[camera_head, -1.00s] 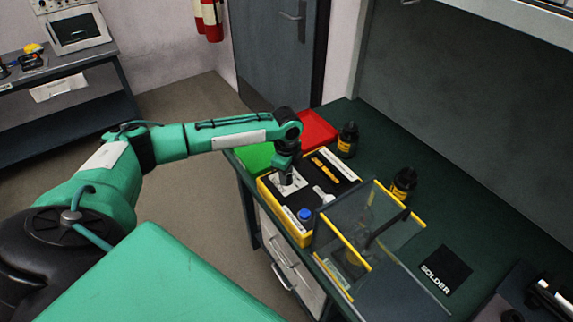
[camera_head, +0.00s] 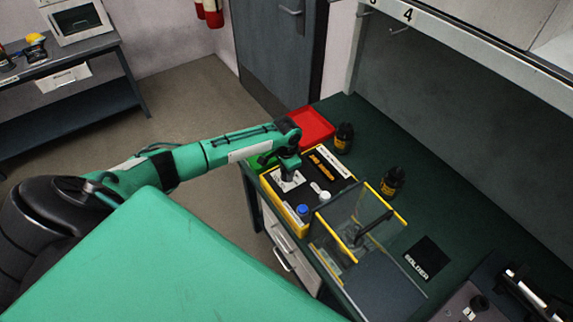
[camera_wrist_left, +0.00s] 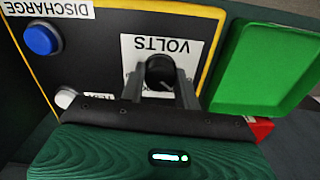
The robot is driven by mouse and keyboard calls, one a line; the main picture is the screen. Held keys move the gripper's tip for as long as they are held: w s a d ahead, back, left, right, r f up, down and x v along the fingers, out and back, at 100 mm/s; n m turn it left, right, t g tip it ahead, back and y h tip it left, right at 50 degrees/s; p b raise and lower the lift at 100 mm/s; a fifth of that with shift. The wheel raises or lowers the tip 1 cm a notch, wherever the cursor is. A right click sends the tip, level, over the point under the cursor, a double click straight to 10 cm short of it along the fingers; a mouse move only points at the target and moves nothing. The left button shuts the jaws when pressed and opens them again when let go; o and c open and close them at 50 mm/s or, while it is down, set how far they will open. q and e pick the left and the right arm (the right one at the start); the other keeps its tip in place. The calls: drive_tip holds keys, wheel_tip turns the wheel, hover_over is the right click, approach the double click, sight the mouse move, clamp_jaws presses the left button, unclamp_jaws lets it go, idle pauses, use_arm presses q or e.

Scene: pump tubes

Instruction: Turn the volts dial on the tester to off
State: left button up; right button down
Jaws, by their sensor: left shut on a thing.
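The tester (camera_head: 328,170) is a yellow-edged box with a black top on the green bench. Its black volts dial (camera_wrist_left: 160,71) sits on a white plate marked VOLTS (camera_wrist_left: 192,47) in the left wrist view. My left gripper (camera_head: 288,178) comes down over that plate from above. In the left wrist view its two fingers (camera_wrist_left: 160,88) are on either side of the dial, shut on it. The dial's pointer is hard to read there. A blue discharge button (camera_wrist_left: 42,39) and a white test knob (camera_wrist_left: 66,97) are on the same panel. My right gripper is not in view.
A green tray (camera_wrist_left: 262,58) and a red tray (camera_head: 312,127) lie beside the tester. Two dark bottles (camera_head: 392,182) stand behind it. A clear yellow-edged shield (camera_head: 345,245) stands at its near right side. A black solder mat (camera_head: 427,259) lies farther right.

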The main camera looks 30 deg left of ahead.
use_arm(q)
drive_tip(key=shift+r+n+p, duration=0.1)
drive_tip(key=shift+n+p, duration=1.05)
drive_tip(key=shift+n, duration=0.35)
drive_tip(key=o, duration=1)
drive_tip(key=shift+r+b, duration=1.95)
drive_tip(key=shift+r, duration=4.9)
